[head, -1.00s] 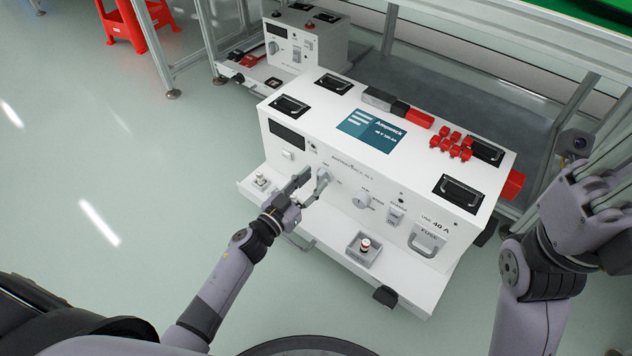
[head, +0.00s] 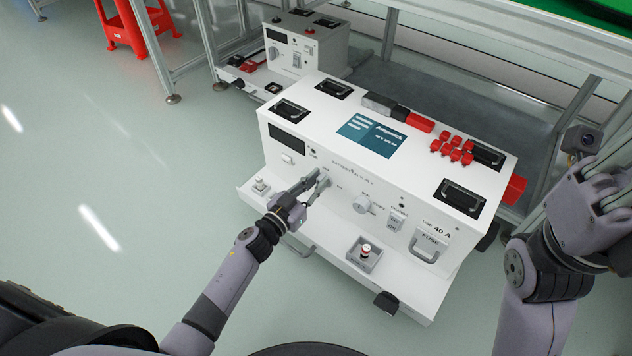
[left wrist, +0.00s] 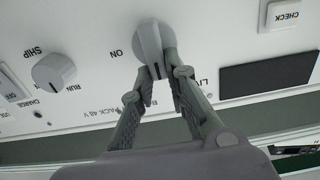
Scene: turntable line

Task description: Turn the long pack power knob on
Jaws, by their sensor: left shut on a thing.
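The long white battery pack (head: 412,165) stands in the middle of the head view, its front panel facing me. My left gripper (head: 318,181) is at the left part of that panel. In the left wrist view, which shows the panel upside down, the grey power knob (left wrist: 150,40) sits between the fingers, and my left gripper (left wrist: 157,78) is shut on it. The knob's dark pointer mark faces down in that picture. The word ON is printed to the knob's left there. A label on its right is partly hidden by a finger. My right arm shows at the right edge, but its fingers do not.
A second knob (head: 362,203) marked RUN and SHIP is farther right on the panel. A fuse handle (head: 424,246) and a red-topped button (head: 365,250) are near the right end. Red terminal caps (head: 452,147) sit on top. A smaller white unit (head: 303,45) stands behind.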

